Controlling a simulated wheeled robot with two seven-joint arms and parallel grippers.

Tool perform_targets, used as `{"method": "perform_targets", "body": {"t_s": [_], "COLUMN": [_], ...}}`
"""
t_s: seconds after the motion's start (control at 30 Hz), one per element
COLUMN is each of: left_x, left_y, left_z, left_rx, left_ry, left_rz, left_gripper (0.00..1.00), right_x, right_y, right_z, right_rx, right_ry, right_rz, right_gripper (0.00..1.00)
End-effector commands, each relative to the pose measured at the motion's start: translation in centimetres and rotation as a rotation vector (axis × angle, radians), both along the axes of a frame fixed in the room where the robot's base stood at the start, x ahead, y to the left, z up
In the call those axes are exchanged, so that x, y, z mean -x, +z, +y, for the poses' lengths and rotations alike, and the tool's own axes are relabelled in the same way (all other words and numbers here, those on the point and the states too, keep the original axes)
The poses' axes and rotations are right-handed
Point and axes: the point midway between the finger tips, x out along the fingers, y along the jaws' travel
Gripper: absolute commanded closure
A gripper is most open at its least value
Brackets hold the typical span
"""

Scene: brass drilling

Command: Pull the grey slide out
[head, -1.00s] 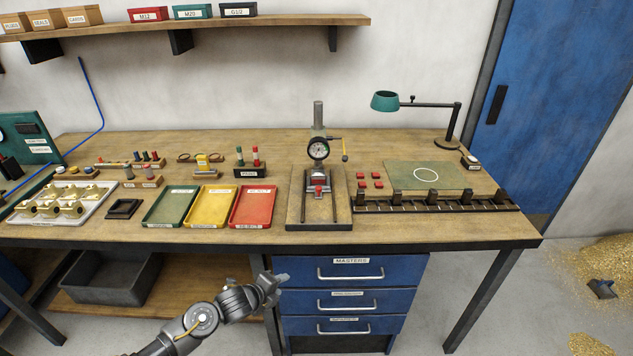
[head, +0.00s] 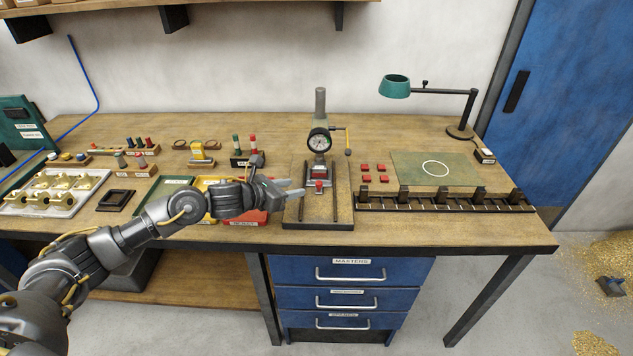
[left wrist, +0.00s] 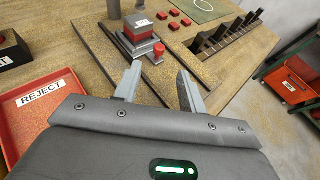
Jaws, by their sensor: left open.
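The grey slide (head: 317,177) sits on the rails of the gauge stand (head: 295,215), under the round dial gauge (head: 319,140). A small red knob (head: 319,186) is on its front. In the left wrist view the slide (left wrist: 138,47) carries a red block, and the red knob (left wrist: 158,52) stands at its near corner. My left gripper (head: 300,188) is open and empty, over the left side of the stand's base. In the left wrist view its spread fingertips (left wrist: 159,72) are short of the knob, with no contact visible. My right gripper is not in view.
The red reject tray (left wrist: 42,105) is beside my left gripper, partly covered by my arm in the head view. Small red blocks (head: 367,179), a black rack (head: 440,202) and a green mat (head: 435,172) are to the right. The lamp (head: 470,110) stands behind.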

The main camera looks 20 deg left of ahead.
Motion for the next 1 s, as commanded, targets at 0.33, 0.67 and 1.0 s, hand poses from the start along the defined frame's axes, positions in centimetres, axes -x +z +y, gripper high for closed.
{"method": "perform_targets", "body": {"t_s": [0.33, 0.67, 1.0], "left_x": [-5.0, -7.8, -8.0], "left_y": [-2.1, -3.6, -3.8], "left_z": [-3.2, -4.9, -5.0], "left_rx": [0.005, 0.002, 0.001], "left_ry": [0.0, -0.003, -0.004], "left_rz": [0.003, 0.001, 0.001], "left_gripper": [0.59, 0.59, 0.59], "right_x": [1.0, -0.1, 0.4], "right_y": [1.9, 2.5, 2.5], "right_z": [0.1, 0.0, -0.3], "right_rx": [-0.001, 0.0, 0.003], "right_ry": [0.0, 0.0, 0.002], "right_rz": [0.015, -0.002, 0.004], "right_gripper": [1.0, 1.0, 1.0]}}
